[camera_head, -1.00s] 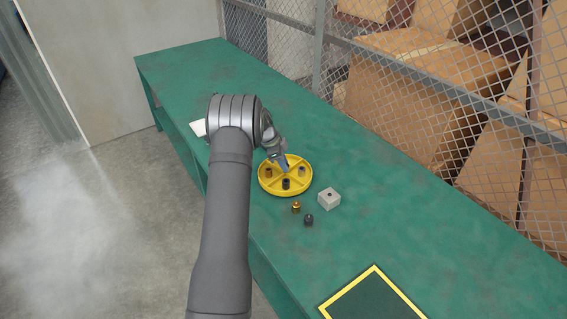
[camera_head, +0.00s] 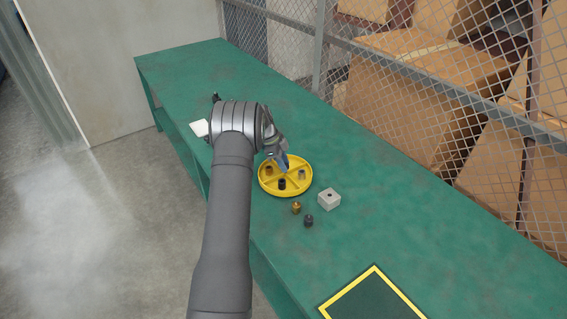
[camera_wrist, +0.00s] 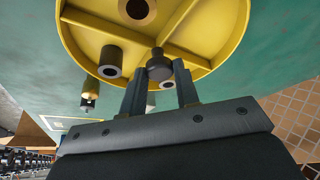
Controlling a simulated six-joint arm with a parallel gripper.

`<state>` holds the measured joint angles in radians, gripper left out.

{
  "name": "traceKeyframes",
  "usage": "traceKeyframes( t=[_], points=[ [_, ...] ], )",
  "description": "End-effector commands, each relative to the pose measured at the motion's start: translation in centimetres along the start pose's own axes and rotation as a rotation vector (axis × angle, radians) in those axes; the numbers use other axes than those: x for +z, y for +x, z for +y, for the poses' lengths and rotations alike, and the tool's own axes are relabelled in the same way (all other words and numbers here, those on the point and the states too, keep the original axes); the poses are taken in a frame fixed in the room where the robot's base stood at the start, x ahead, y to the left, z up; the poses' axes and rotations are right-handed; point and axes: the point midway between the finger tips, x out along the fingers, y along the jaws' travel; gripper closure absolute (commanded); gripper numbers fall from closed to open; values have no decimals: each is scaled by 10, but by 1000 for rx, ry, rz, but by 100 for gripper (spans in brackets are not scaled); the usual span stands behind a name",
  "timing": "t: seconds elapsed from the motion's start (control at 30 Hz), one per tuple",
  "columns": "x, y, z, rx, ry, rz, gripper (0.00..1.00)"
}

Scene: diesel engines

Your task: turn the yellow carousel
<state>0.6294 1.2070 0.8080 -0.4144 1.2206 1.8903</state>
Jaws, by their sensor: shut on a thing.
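The yellow carousel (camera_head: 264,187) lies on the green bench, a round tray with raised ribs dividing it into compartments. It fills the top of the wrist view (camera_wrist: 85,32). A brown bushing (camera_head: 268,170), a dark bushing (camera_head: 282,184) and a grey bushing (camera_head: 302,174) stand in its compartments. My gripper (camera_head: 282,167) reaches down over the carousel. In the wrist view, my gripper (camera_wrist: 160,70) has its fingertips on either side of a dark grey knob (camera_wrist: 159,64) near the meeting ribs, and is shut on it. The fingers partly hide the grey bushing.
A pale block with a hole (camera_head: 329,199), a brass piece (camera_head: 296,208) and a dark piece (camera_head: 308,221) stand just in front of the carousel. A yellow-bordered dark square (camera_head: 373,300) lies nearer. Wire mesh fencing runs behind the bench. The bench's far left is mostly clear.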

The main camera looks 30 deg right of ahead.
Motion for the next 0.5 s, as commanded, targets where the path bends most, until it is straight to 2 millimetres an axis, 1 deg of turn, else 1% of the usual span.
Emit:
traceKeyframes(
  t=[0.23, 0.27, 0.3, 0.33, 0.37, 0.5],
  points=[
    [1, 0, 0, 0, -1, -1, 100],
    [1, 0, 0, 0, -1, -1, 66],
    [1, 0, 0, 0, -1, -1, 58],
    [1, 0, 0, 0, -1, -1, 52],
    [1, 0, 0, 0, -1, -1, 50],
    [1, 0, 0, 0, -1, -1, 50]
  ],
)
